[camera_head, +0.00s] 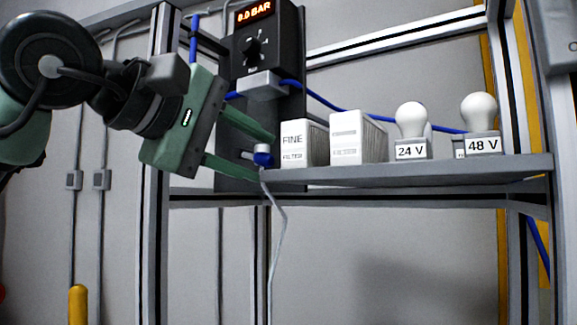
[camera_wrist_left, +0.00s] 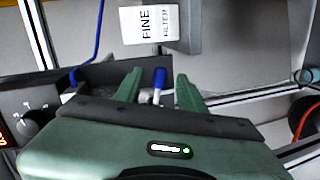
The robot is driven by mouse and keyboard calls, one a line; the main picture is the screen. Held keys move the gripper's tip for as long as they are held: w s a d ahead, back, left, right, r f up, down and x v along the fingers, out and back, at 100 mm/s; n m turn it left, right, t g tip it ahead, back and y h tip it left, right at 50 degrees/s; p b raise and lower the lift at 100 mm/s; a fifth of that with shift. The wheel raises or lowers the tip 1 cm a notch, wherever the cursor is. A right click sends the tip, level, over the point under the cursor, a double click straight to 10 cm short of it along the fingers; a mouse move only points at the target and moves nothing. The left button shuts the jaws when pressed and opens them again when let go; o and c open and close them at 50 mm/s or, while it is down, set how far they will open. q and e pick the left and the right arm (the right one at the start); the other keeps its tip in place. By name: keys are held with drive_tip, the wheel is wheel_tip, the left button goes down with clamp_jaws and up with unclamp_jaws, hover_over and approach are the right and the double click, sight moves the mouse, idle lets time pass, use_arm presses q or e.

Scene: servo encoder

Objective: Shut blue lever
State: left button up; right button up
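The blue lever (camera_head: 263,154) is a small blue-tipped handle with a white part, low on the dark panel beside the left end of the shelf. In the left wrist view the lever (camera_wrist_left: 159,78) shows its blue tip and pale stem between the two green fingers. My left gripper (camera_head: 265,158) comes in from the left with its fingers apart, one above and one below the lever. In the left wrist view the gripper (camera_wrist_left: 158,87) shows gaps on both sides of the lever. Contact is not visible. My right gripper is in neither view.
A pressure display (camera_head: 254,14) reads 0.0 BAR above a black knob (camera_head: 253,48). White filter boxes (camera_head: 296,143) stand just right of the lever. Bulbs on sockets marked 24 V (camera_head: 411,120) and 48 V (camera_head: 479,112) stand farther right on the grey shelf (camera_head: 400,173). A thin grey cable hangs below the lever.

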use_arm(q)
drive_tip(key=shift+p+x, duration=0.35)
drive_tip(key=shift+x, duration=0.85)
drive_tip(key=x, duration=0.3)
drive_tip(key=shift+w+d+f+p, duration=0.15)
drive_tip(key=shift+w+d+p, duration=0.1)
drive_tip(key=shift+p, duration=0.1)
clamp_jaws()
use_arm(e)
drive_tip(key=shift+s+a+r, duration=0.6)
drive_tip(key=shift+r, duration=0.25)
